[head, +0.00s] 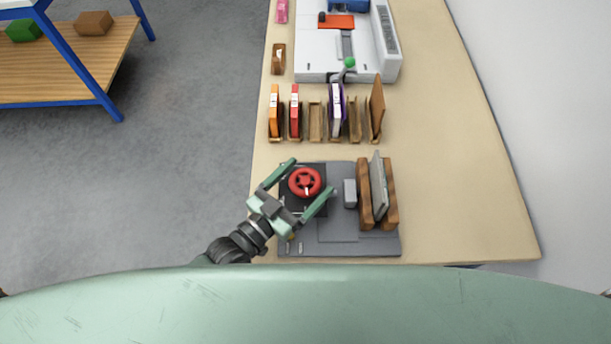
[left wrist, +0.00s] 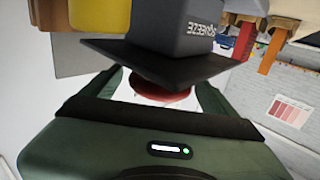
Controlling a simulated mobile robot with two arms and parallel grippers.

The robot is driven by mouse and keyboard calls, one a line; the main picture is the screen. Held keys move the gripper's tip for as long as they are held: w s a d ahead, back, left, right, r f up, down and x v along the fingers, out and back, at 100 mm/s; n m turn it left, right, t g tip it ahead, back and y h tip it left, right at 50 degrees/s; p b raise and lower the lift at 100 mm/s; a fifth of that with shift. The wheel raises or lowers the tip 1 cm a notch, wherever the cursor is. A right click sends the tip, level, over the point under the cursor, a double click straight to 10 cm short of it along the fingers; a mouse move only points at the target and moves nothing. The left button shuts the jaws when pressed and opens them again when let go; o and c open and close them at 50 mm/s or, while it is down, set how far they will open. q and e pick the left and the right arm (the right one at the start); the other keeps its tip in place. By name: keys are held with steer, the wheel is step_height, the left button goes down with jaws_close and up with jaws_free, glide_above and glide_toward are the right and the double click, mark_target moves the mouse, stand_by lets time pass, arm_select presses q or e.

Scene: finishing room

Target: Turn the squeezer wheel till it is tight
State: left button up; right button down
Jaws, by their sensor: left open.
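The red squeezer wheel (head: 305,182) sits on a black plate on the grey squeezer base (head: 338,246). My left gripper (head: 310,176) is open, with one green finger on each side of the wheel. Gaps show between fingers and wheel in the head view. In the left wrist view the wheel (left wrist: 162,94) shows partly, between the fingers (left wrist: 160,88) and behind a dark plate (left wrist: 150,62). Right of the wheel, a grey book-like slab (head: 378,185) leans between two wooden boards (head: 365,200). My right gripper is out of view.
Behind the squeezer, a row of wooden holders (head: 316,122) carries several thin books. A white machine (head: 315,62) stands farther back. The bench (head: 455,190) is clear on the right. A blue-framed shelf (head: 60,92) stands across the floor at left.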

arm_select(q)
steer(key=shift+w+d, duration=0.1)
steer(key=c, duration=1.3)
steer(key=shift+f+b, duration=0.1)
steer(key=shift+b, duration=0.3)
steer(key=shift+c, duration=0.3)
steer(key=shift+m+g+h+b, duration=0.35)
steer(key=shift+m+g+h, duration=0.15)
steer(key=shift+h, duration=0.1)
steer(key=o, duration=1.4)
steer(key=shift+c, duration=0.2)
